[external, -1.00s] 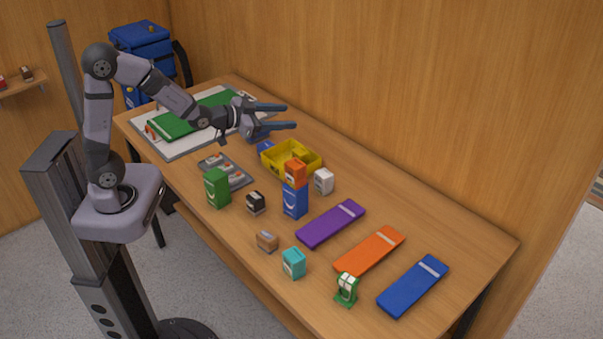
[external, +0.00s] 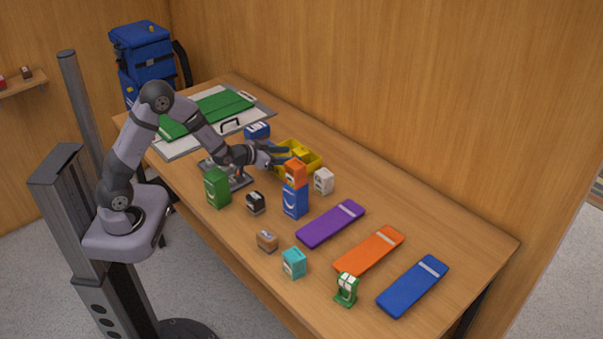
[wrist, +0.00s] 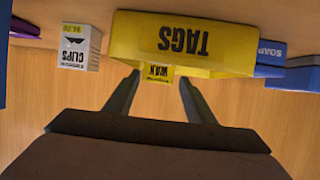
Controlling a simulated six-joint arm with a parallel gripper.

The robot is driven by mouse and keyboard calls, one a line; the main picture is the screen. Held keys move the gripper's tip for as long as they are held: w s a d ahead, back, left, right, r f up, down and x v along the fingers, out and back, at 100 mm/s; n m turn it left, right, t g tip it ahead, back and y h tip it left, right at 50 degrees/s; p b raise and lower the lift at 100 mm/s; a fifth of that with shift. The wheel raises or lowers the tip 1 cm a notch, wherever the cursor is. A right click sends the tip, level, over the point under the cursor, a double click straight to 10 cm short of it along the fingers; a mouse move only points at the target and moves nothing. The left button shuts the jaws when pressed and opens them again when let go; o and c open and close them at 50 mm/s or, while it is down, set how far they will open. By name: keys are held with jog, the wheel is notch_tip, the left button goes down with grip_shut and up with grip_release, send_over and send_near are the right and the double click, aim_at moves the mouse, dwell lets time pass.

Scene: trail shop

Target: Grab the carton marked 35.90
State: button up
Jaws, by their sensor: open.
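I cannot clearly read 35.90 on any carton. My gripper (external: 284,156) is open and empty, low beside the yellow bin (external: 313,165). A small yellow carton marked WAX (wrist: 160,73) shows between the fingers, by the bin. A white carton marked CLIPS (wrist: 80,47) is left of the fingers; its small print is unclear. In the external view, a white carton (external: 324,181) stands right of the bin. An orange carton (external: 295,171) sits on a blue carton (external: 295,202).
A green carton (external: 217,188), black box (external: 256,203), brown box (external: 267,240) and teal carton (external: 294,263) stand nearer the front. Purple (external: 331,223), orange (external: 369,251) and blue (external: 413,286) flat packs lie right. A blue box (external: 257,130) is behind my gripper.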

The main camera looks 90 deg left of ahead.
aim_at(301, 154)
jog(key=shift+w+a+f, duration=0.15)
jog(key=shift+w+a, duration=0.05)
jog(key=shift+w, duration=0.05)
jog(key=shift+w, duration=0.1)
jog(key=shift+p+x, duration=1.1)
jog(key=shift+x, duration=1.45)
jog(key=shift+d, duration=0.1)
jog(key=c, duration=0.9)
